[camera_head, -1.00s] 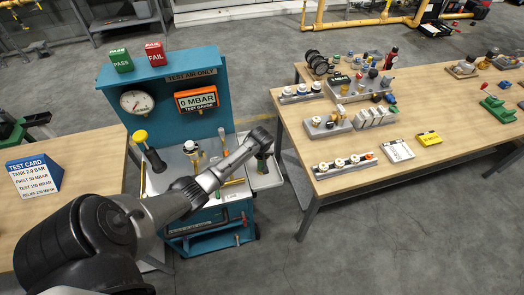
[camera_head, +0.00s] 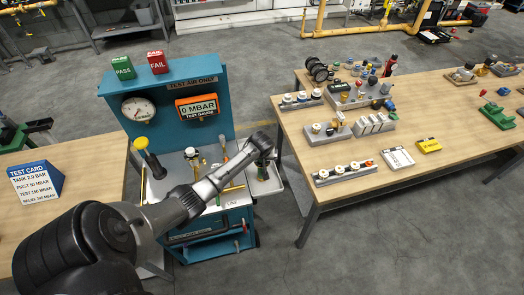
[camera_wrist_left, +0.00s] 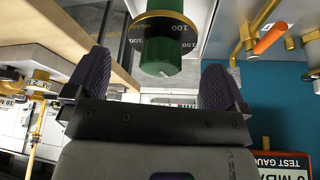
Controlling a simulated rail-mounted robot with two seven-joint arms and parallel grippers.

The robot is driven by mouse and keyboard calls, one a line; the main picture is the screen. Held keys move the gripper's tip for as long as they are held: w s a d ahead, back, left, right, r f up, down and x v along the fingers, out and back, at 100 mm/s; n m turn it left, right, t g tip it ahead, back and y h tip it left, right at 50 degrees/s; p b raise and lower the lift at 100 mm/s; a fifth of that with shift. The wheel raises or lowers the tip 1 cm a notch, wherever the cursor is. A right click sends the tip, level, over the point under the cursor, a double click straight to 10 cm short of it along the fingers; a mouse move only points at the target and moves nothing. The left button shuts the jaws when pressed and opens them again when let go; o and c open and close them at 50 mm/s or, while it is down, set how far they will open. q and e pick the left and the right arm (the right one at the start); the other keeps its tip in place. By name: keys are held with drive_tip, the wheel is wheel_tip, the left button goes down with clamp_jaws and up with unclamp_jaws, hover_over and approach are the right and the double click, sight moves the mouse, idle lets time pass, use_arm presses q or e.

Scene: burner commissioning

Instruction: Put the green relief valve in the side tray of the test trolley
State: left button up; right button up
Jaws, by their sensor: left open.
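The green relief valve (camera_wrist_left: 160,55) shows in the left wrist view as a green cylinder with a brass collar and a dial marked 100. In the head view it is a small dark green shape (camera_head: 262,172) at the side tray, just below my left gripper (camera_head: 262,148). The white side tray (camera_head: 274,187) is on the right side of the teal test trolley (camera_head: 178,82). In the left wrist view my left gripper (camera_wrist_left: 157,85) is open, with the valve just beyond its fingertips and apart from them. My right gripper is out of view.
A wooden bench (camera_head: 345,150) with several fittings, blocks and cards stands right of the trolley, across a narrow floor gap. A yellow-knobbed lever (camera_head: 142,144) and upright fittings stand on the trolley deck. A blue test card (camera_head: 36,180) is on the left bench.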

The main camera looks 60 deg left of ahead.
use_arm(q)
drive_tip(key=v, duration=0.9)
drive_tip(key=s+d+f+m+h, duration=0.1)
drive_tip(key=s+d+f+m, duration=0.25)
drive_tip(key=s+d, duration=0.4)
drive_tip(key=s+d+f+m+h, duration=0.15)
drive_tip(key=s+d+m, duration=0.3)
drive_tip(key=d, duration=0.65)
drive_tip(key=s+d+r+m, duration=0.2)
drive_tip(key=s+d, duration=0.4)
drive_tip(key=s+d+r+m+t+h, duration=0.1)
drive_tip(key=s+d+r+m, duration=0.1)
drive_tip(key=s+d, duration=0.5)
drive_tip(key=shift+r+m+p, duration=0.35)
drive_tip(key=shift+m+p, duration=0.1)
drive_tip(key=shift+m, duration=0.15)
drive_tip(key=shift+h, duration=0.25)
